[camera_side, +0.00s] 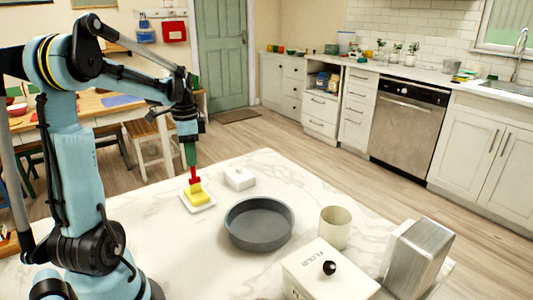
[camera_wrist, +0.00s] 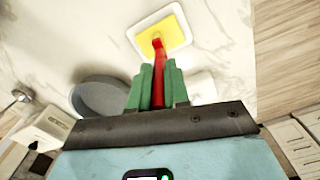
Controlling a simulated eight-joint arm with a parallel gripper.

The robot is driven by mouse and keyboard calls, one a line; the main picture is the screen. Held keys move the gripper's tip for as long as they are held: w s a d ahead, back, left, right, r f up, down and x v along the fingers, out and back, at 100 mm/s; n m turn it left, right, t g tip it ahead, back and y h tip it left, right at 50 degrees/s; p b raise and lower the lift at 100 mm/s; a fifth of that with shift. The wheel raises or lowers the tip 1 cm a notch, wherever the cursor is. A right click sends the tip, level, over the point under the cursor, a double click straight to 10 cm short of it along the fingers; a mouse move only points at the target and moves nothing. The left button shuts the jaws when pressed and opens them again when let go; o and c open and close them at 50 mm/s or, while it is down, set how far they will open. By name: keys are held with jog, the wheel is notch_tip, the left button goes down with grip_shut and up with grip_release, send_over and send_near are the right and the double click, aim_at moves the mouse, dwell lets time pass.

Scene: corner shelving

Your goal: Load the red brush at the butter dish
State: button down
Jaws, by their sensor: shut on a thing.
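The butter dish (camera_side: 206,207) is a small white tray on the marble tabletop in the side view, holding a yellow block of butter (camera_side: 199,197). In the wrist view, the dish (camera_wrist: 134,33) and butter (camera_wrist: 174,29) lie beyond my fingertips. My gripper (camera_side: 190,155) has green fingers and is shut on the red brush (camera_side: 195,176), which points down over the butter. The brush (camera_wrist: 159,66) runs between the fingers in the wrist view, its far end overlapping the butter's near edge. It looks to meet the butter, but contact is not certain. The fingers partly hide the handle.
A white lid-like block (camera_side: 240,179) sits just right of the dish. A round grey pan (camera_side: 259,225) stands nearer, with a cream cup (camera_side: 335,227), a white flour tin (camera_side: 330,277) and a metal box-shaped thing (camera_side: 418,252) to its right. Bare marble lies left of the pan.

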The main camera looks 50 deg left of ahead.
jog(key=shift+r, duration=3.55)
